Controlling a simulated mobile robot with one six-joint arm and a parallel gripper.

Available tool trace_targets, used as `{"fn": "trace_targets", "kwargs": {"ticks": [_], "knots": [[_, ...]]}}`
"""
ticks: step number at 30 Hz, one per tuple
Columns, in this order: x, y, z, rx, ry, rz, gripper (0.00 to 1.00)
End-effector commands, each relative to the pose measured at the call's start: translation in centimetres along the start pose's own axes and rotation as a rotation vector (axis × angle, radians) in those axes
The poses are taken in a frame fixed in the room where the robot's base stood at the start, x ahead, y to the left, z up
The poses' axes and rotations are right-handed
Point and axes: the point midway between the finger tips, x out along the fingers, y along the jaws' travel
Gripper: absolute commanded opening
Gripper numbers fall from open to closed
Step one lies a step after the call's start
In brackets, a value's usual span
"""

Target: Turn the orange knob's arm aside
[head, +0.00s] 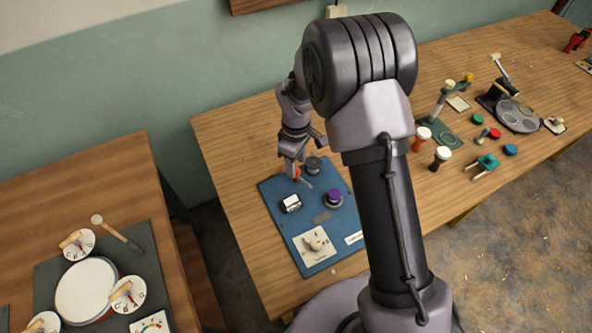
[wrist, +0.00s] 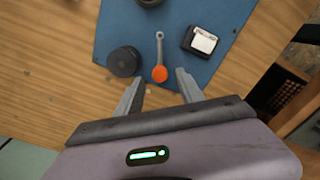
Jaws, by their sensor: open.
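The orange knob (wrist: 160,74) sits on a blue board (wrist: 195,75), with a thin grey arm (wrist: 160,48) reaching away from my gripper in the wrist view. In the head view the orange knob (head: 296,173) shows beside my gripper (head: 290,176), partly hidden, and its grey arm (head: 306,183) points down and right. In the wrist view my gripper (wrist: 160,86) is open and empty, its fingers to either side of the knob's near edge. I cannot tell whether they touch it.
On the board, a dark round knob (wrist: 124,61) is left of the orange one and a black block with a white top (wrist: 204,40) is right. A purple knob (head: 333,197) and a cream dial (head: 316,244) are further along. Goblet drums (head: 440,157) stand right of my arm.

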Motion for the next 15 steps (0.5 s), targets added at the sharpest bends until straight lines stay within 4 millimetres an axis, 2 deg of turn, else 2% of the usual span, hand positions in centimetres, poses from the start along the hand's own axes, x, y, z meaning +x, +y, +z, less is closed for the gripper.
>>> {"fn": "trace_targets", "kwargs": {"ticks": [1,4,13,14,15], "knots": [[1.1,0.0,0.0,-0.001,0.0,0.0,0.45],[2.1,0.0,0.0,-0.001,0.0,0.0,0.45],[2.4,0.1,0.0,0.0,0.001,0.001,0.45],[2.4,0.0,0.0,0.0,0.001,0.001,0.43],[2.4,0.0,0.0,0.0,0.001,0.001,0.35]]}}
